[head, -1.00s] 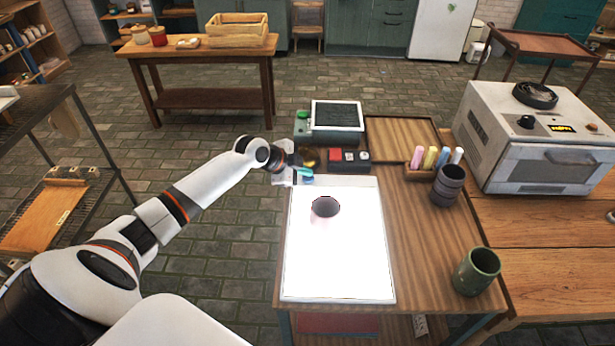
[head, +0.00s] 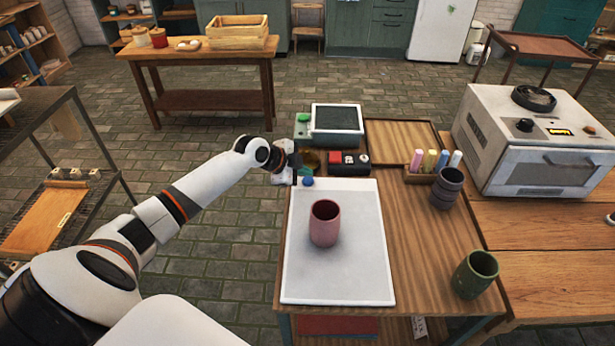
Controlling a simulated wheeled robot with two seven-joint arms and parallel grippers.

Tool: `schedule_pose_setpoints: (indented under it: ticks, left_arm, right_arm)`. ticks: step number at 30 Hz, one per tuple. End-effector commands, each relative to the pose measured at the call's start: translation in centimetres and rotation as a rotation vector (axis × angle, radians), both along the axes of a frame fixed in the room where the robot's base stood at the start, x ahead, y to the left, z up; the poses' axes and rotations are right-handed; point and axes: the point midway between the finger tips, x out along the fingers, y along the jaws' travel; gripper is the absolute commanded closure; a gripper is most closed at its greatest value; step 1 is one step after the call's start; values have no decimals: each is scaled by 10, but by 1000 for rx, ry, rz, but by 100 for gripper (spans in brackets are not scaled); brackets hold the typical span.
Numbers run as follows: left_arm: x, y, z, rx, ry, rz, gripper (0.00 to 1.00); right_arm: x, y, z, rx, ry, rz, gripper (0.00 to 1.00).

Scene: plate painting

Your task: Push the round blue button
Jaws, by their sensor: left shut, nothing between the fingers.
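The round blue button (head: 308,182) is small and sits at the top left edge of the white panel (head: 350,276). My left gripper (head: 294,172) is shut and empty, just up and left of the button. I cannot tell whether it touches the button. A pinkish-red cup (head: 324,229) stands upright on the panel. My right gripper is not in view.
A dark-screened device (head: 337,121) with a green button (head: 304,118) stands behind. A dark box (head: 349,160) with small red and white blocks lies near. Right are colored sticks (head: 430,160), a dark cup (head: 446,188), a green cup (head: 476,274) and a white oven (head: 530,150).

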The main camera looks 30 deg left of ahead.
Motion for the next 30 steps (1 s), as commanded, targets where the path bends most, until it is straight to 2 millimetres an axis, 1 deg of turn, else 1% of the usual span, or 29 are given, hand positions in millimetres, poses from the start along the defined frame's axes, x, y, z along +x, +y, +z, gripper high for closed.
schedule_pose_setpoints:
  ticks: [11,14,27,30]
  left_arm:
    - [0,0,4,0,0,0,100]
    - [0,0,11,1,0,-1,100]
    - [0,0,56,1,0,-1,100]
    - [0,0,62,0,1,-1,100]
  right_arm:
    - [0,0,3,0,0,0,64]
    - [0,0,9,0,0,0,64]
    - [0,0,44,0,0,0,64]
    - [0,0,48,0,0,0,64]
